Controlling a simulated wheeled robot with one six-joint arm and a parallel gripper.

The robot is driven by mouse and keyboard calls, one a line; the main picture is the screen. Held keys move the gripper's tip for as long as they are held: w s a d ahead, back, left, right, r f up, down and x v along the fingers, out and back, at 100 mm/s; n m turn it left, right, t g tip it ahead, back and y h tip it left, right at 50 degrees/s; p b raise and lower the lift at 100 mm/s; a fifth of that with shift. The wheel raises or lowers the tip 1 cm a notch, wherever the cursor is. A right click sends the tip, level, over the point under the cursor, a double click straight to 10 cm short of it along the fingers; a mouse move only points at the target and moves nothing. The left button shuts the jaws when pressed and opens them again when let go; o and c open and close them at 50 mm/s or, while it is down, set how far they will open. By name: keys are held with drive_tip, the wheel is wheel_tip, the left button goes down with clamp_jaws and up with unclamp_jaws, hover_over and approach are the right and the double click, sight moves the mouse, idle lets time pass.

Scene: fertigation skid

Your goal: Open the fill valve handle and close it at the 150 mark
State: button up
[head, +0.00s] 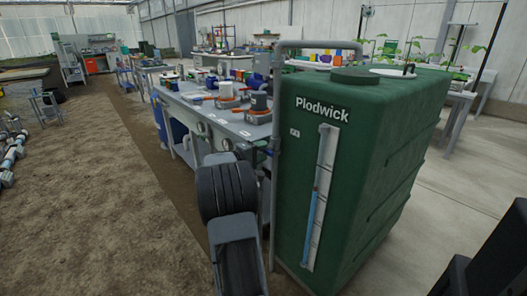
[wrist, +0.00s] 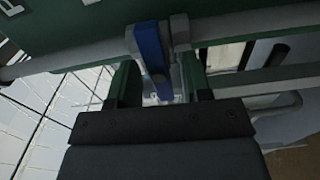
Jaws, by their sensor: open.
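The green tank (head: 385,150) labelled Plodwick stands at the right in the head view. Its white level strip (head: 325,165) has a blue column (head: 311,222) reaching about mid-height; the marks are too small to read. A grey pipe (head: 277,125) runs down beside the tank. In the wrist view the blue valve handle (wrist: 150,45) sits on the grey pipe (wrist: 240,22). My gripper (wrist: 160,85) is open, its green fingers apart on either side of the handle's lower end. I cannot tell whether they touch it. The handle cannot be made out in the head view.
Bare soil lies open at left; a concrete floor (head: 425,225) lies right of the tank.

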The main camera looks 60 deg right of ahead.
drive_tip(key=p+v, duration=0.1)
drive_tip(key=v, duration=1.1)
drive_tip(key=shift+a+p, duration=0.4)
drive_tip(key=shift+w+r, duration=0.1)
drive_tip(key=shift+w, duration=0.05)
drive_tip(key=s+a+r+n+t+y+p, duration=0.1)
drive_tip(key=s+a+r+t+y+p, duration=0.2)
drive_tip(key=a, duration=0.9)
drive_tip(key=s+a+r+n+t+y+p, duration=0.1)
drive_tip(key=s+a+r+t+y+p, duration=0.2)
drive_tip(key=a+r+y+p, duration=0.5)
drive_tip(key=s+a+r+n+t+y+p, duration=0.2)
drive_tip(key=a+r+y+p, duration=0.4)
drive_tip(key=a+r+p, duration=0.5)
drive_tip(key=s+a+t+p, duration=0.1)
drive_tip(key=s+a+p, duration=0.1)
drive_tip(key=a+p, duration=0.4)
drive_tip(key=shift+p, duration=0.6)
drive_tip(key=shift+r, duration=0.2)
